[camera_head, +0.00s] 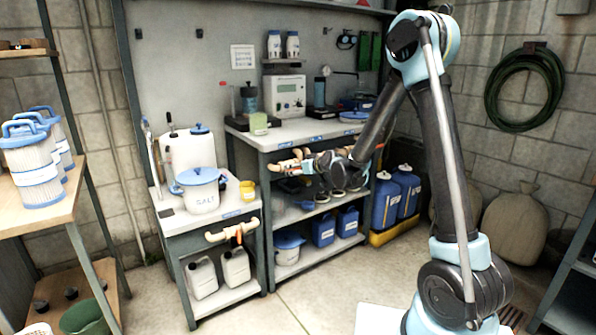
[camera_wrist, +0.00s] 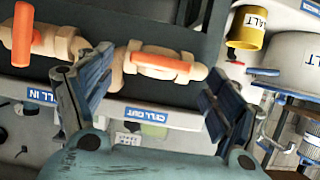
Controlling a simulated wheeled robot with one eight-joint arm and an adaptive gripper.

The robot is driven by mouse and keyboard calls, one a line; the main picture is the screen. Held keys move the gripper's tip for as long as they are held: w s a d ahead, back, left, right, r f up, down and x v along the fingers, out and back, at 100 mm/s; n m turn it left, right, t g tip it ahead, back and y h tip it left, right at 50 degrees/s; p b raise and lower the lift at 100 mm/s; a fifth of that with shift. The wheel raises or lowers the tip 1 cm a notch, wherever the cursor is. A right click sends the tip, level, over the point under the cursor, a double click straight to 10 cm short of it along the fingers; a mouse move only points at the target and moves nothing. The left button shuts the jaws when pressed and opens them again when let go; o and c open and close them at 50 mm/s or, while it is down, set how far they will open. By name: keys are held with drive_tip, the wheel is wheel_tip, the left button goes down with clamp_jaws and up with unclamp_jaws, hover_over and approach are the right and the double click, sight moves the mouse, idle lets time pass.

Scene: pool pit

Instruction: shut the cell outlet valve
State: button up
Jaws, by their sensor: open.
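The cell outlet valve (camera_wrist: 160,66) is a cream pipe fitting with an orange handle, beside a label reading CELL OUT (camera_wrist: 147,114). Its handle lies along the pipe. In the head view the valve (camera_head: 291,165) is on the front of the right bench. My gripper (camera_wrist: 153,76) is open and empty, its fingers spread to either side of the handle in the wrist view; I cannot tell whether they touch it. In the head view my gripper (camera_head: 318,166) is just right of the valve, partly hidden by my arm.
A second valve (camera_wrist: 23,37), near the CELL IN label (camera_wrist: 40,95), has its handle across the pipe. Another orange-handled valve (camera_head: 232,233) is on the left cabinet. A SALT bucket (camera_head: 202,198) and yellow cup (camera_head: 247,190) stand there. Open floor (camera_head: 310,290) lies in front.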

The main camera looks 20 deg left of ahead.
drive_tip(key=shift+x, duration=0.85)
drive_tip(key=c, duration=1.1)
drive_tip(key=shift+o, duration=0.2)
drive_tip(key=shift+d, duration=0.15)
drive_tip(key=shift+m, duration=0.3)
drive_tip(key=m+g+y, duration=0.1)
drive_tip(key=m+y, duration=0.1)
drive_tip(key=m, duration=0.2)
drive_tip(key=f+m+g+y, duration=0.1)
drive_tip(key=m+y, duration=0.1)
drive_tip(key=m, duration=0.2)
drive_tip(key=w+d+m+g+y, duration=0.1)
drive_tip(key=m+y, duration=0.1)
drive_tip(key=m, duration=0.3)
drive_tip(key=shift+w+f+y, duration=0.1)
drive_tip(key=shift+f+y, duration=0.15)
drive_tip(key=shift+y, duration=0.15)
